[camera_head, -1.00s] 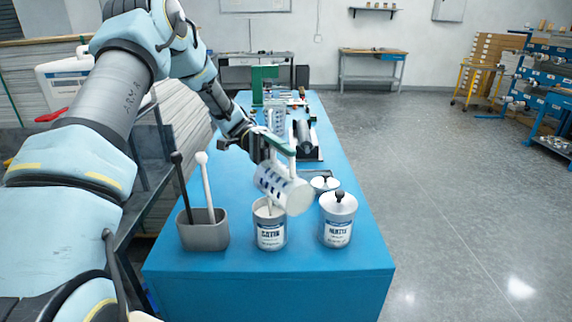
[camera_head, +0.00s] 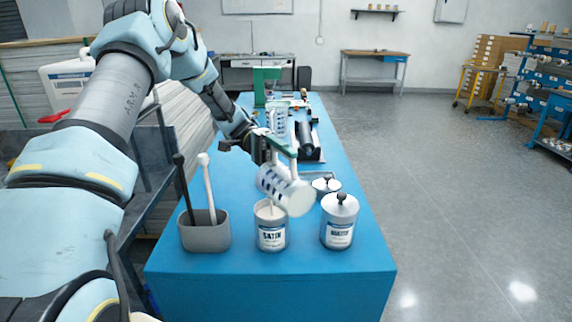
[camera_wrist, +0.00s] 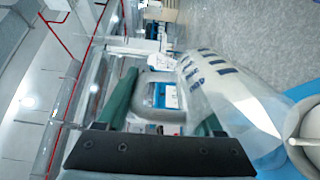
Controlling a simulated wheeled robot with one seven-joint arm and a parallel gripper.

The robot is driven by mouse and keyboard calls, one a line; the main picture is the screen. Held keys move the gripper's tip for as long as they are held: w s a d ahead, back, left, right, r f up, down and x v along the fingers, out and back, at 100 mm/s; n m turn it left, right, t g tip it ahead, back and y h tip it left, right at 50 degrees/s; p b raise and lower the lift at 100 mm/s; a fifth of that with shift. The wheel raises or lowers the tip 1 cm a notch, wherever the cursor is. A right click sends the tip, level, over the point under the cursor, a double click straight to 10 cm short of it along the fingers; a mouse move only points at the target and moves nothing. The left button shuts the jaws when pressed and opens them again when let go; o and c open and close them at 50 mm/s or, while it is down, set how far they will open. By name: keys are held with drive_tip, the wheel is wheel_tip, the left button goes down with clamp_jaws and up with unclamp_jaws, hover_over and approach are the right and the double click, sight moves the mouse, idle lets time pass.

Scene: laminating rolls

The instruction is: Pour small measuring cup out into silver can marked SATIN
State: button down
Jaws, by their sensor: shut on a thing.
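The measuring cup (camera_head: 284,190) is clear with dark markings and whitish contents. It is tipped with its mouth low and to the right, above the silver can marked SATIN (camera_head: 271,237). The can stands upright and uncovered, with pale material at its mouth; I cannot tell if liquid is flowing. My gripper (camera_head: 280,146) is shut on the cup's handle, above and behind the can.
A lidded silver can (camera_head: 339,222) stands right of the SATIN can. A grey holder (camera_head: 205,235) with two upright handled tools is to the left. Another measuring cup (camera_head: 277,120) stands farther back on the blue table (camera_head: 270,285).

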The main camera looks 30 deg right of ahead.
sight(273, 150)
drive_tip(key=shift+w, duration=0.1)
drive_tip(key=shift+w+a+r+g, duration=0.1)
drive_tip(key=shift+w+r+g, duration=0.35)
drive_tip(key=shift+w+g, duration=0.4)
idle(0.6)
drive_tip(key=shift+w+a+r+g+h+p, duration=0.15)
drive_tip(key=shift+w+g+p, duration=0.3)
drive_tip(key=shift+p, duration=0.25)
drive_tip(key=shift+w+r+g+h+p, duration=0.15)
drive_tip(key=shift+w+g+p, duration=0.15)
drive_tip(key=shift+w+p, duration=0.25)
drive_tip(key=shift+s, duration=0.2)
idle(2.9)
drive_tip(key=shift+s+d+r+t, duration=0.1)
drive_tip(key=shift+s+d+t, duration=0.05)
drive_tip(key=shift+s+t, duration=0.55)
drive_tip(key=shift+s+d+r+t, duration=0.1)
drive_tip(key=shift+s+t, duration=0.5)
drive_tip(key=shift+s, duration=0.15)
